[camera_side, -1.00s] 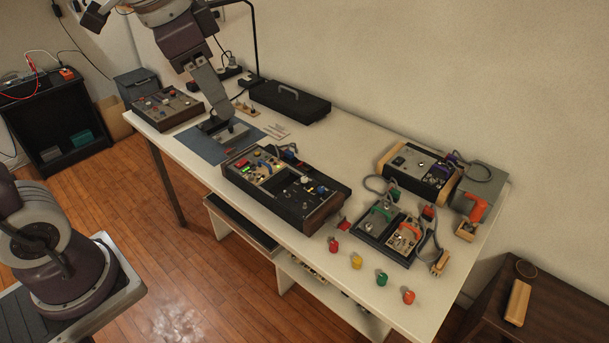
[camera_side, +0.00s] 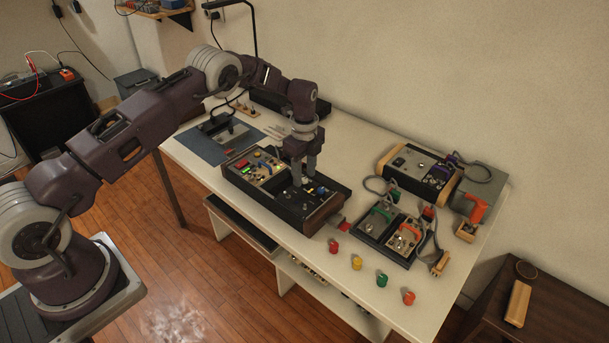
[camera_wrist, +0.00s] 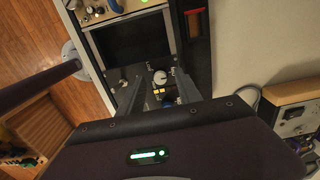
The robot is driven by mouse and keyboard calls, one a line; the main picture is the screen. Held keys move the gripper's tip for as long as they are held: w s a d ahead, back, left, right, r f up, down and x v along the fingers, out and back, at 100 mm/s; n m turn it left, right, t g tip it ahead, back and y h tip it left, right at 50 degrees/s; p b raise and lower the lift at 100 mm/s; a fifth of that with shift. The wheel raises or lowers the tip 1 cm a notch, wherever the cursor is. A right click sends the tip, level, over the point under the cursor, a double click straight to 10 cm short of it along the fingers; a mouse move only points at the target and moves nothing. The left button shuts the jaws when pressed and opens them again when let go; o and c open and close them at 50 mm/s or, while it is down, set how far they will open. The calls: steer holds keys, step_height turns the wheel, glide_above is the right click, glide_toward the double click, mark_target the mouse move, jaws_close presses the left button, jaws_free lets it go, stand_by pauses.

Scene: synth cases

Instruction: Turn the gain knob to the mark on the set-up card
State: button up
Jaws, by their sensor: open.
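The console (camera_side: 265,200), a dark case with wooden ends, stands on the white bench and bears several knobs and switches. A pale round knob (camera_wrist: 160,77) on its dark panel shows in the wrist view; I take it for the gain knob, but its label is too small to read. My gripper (camera_side: 304,178) points down over the console's right half. In the wrist view my gripper (camera_wrist: 161,92) is open, its fingers on either side of the line to the knob. I cannot tell whether they touch it. I cannot clearly make out the set-up card or its mark.
Right of the console are a case with cables (camera_side: 385,225), a wood-sided instrument (camera_side: 418,170) and several coloured caps along the front edge, including a red one (camera_side: 333,246). A blue mat (camera_side: 205,148) lies left. The bench between console and wall is fairly clear.

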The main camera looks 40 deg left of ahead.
steer(key=shift+f, duration=0.55)
jaws_close()
